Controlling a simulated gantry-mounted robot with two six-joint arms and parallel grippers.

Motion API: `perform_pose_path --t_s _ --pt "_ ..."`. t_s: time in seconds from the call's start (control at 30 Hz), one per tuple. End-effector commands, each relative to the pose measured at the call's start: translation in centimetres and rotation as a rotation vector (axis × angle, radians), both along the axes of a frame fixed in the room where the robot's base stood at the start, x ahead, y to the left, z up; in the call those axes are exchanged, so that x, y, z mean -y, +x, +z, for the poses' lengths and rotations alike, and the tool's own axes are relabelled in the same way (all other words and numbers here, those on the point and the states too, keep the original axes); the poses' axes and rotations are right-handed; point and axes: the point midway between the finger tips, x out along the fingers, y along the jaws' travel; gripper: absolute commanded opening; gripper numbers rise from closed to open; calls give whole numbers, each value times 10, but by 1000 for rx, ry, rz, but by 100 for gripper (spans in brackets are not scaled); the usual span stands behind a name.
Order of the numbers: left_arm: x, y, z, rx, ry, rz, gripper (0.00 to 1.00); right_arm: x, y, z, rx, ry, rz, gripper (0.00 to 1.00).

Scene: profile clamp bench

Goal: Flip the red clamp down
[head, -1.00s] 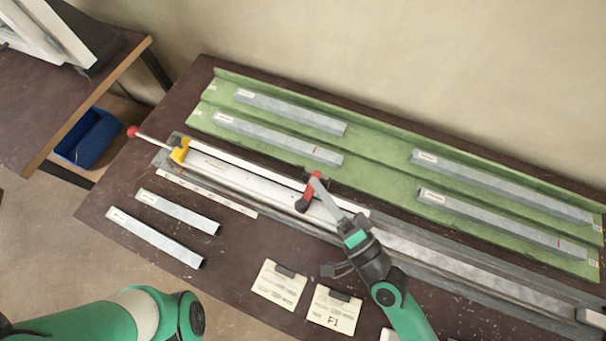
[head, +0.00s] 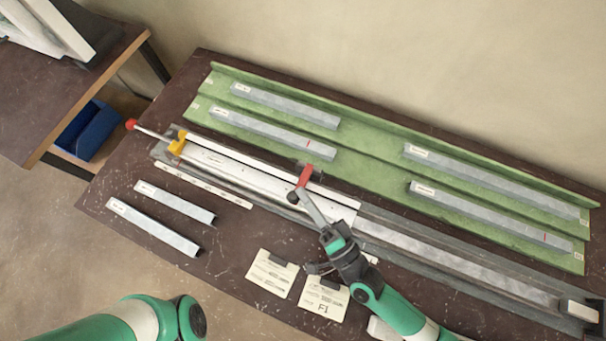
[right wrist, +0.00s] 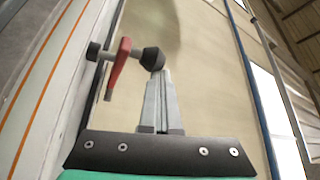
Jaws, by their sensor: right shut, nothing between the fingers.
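The red clamp (head: 305,177) is on the rail of the clamp bench (head: 235,173), near the middle. In the right wrist view its red lever (right wrist: 118,68) stands left of the fingertips, on a rod with a dark knob at each end. My right gripper (head: 304,193) is shut with nothing between its fingers. In the right wrist view its fingertips (right wrist: 158,72) are just below the nearer dark knob (right wrist: 152,58); I cannot tell if they touch. The fingers partly hide the clamp's base in the head view. My left gripper is outside the head view.
A yellow clamp (head: 177,143) with a red-tipped rod sits at the rail's left end. A green rack (head: 370,163) with several grey profiles lies behind. Two profiles (head: 175,203) lie front left. Paper cards (head: 272,272) lie in front of the rail.

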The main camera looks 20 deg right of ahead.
Motion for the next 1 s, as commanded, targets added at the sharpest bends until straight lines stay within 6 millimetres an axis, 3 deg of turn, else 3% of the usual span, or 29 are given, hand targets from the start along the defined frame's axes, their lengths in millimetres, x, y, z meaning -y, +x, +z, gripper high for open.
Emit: perform_pose_path --t_s 0.57,0.77,1.0 --pt "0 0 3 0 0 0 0 -1 0 2 -4 -2 4 0" --pt "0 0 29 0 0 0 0 0 0 37 -1 -1 2 0" --pt "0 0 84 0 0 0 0 -9 -36 86 -4 -2 8 0"
